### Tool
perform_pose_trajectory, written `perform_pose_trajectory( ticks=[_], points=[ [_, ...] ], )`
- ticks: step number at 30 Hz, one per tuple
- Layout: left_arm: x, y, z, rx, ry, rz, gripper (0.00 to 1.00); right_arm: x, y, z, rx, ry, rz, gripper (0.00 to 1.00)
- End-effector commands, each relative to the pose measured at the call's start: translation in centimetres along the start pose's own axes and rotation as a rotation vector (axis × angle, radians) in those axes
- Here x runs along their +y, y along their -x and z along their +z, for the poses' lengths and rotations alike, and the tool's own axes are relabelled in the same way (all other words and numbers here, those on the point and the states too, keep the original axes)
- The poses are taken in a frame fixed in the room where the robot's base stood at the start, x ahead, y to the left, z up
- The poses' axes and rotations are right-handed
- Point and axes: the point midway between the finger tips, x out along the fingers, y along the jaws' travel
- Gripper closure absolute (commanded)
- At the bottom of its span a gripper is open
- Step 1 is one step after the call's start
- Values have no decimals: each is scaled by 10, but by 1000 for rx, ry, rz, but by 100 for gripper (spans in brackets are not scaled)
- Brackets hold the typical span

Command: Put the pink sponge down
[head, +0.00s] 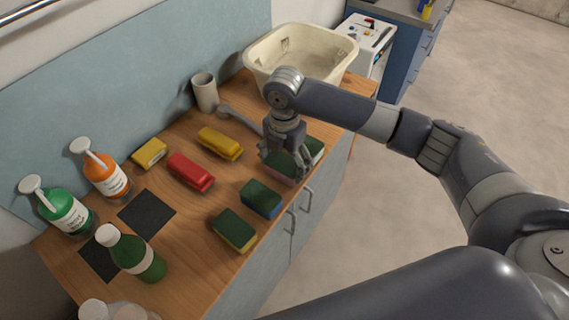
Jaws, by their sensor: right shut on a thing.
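The pink sponge (284,181) is at the right end of the wooden counter, near its front edge, in the head view. Its pink side shows below my right gripper (283,162), which points down and is shut on it. The fingers hide much of the sponge, and I cannot tell whether it touches the counter. A dark green surface (313,150) shows just right of the fingers; I cannot tell whether it belongs to another sponge. My left gripper is not in view.
On the counter (190,225), a blue sponge (261,199) and a yellow sponge (234,231) with green tops stand nearby. Red (190,172) and yellow (220,143) brushes lie behind.

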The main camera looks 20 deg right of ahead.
Motion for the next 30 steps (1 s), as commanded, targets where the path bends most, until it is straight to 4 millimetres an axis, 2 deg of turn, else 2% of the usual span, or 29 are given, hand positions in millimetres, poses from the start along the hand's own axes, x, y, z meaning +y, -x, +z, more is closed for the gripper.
perform_pose_trajectory(
  ticks=[4,14,15,17,30],
  points=[
    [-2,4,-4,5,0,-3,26,0,-15,0,0,-1,0,44],
    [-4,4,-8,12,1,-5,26,0,-19,0,0,-1,-1,44],
    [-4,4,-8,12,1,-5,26,0,-19,0,0,0,0,15],
    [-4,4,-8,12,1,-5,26,0,-19,0,0,0,0,2],
    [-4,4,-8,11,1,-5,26,0,-17,0,0,0,1,2]
  ],
)
